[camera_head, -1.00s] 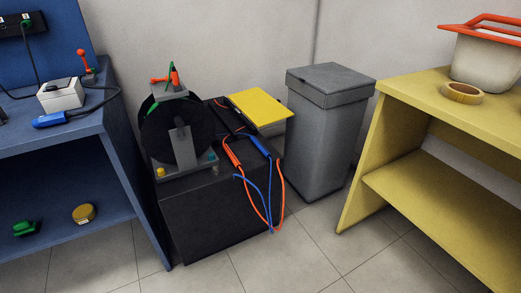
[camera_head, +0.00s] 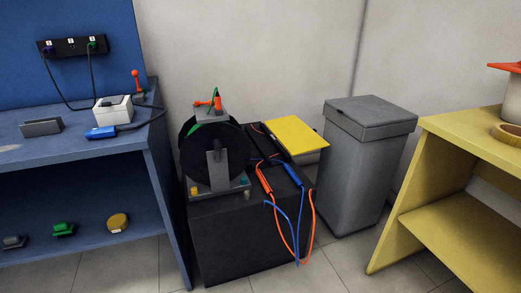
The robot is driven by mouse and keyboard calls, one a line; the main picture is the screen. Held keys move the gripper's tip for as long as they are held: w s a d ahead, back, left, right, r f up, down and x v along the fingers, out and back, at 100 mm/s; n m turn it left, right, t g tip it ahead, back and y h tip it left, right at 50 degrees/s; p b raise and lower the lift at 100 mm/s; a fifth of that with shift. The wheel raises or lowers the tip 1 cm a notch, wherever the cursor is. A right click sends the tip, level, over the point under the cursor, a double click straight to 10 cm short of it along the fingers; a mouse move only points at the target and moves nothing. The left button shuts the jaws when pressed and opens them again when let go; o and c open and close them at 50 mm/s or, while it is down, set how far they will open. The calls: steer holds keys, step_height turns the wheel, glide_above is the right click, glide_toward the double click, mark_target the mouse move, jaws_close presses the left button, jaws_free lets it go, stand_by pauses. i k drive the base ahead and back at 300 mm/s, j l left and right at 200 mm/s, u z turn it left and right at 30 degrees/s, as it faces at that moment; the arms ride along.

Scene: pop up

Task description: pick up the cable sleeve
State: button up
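I cannot tell for sure which thing is the cable sleeve. A grey, long block-like piece (camera_head: 41,127) lies on the blue bench top at the left, and it may be the sleeve. A tan ring (camera_head: 508,134) sits on the yellow table at the right edge, partly cut off. My gripper is not in view.
The blue bench (camera_head: 70,150) also bears a white box (camera_head: 113,110) and a blue connector (camera_head: 101,133). A black cabinet (camera_head: 240,240) carries a black reel (camera_head: 210,155) and loose cables. A grey bin (camera_head: 355,180) stands beside the yellow table (camera_head: 460,130). Floor shows between them.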

mark_target(298, 183)
steer(key=i+j, duration=0.1)
steer(key=i, duration=0.95)
steer(key=i+j+z, duration=0.1)
steer(key=i, duration=0.45)
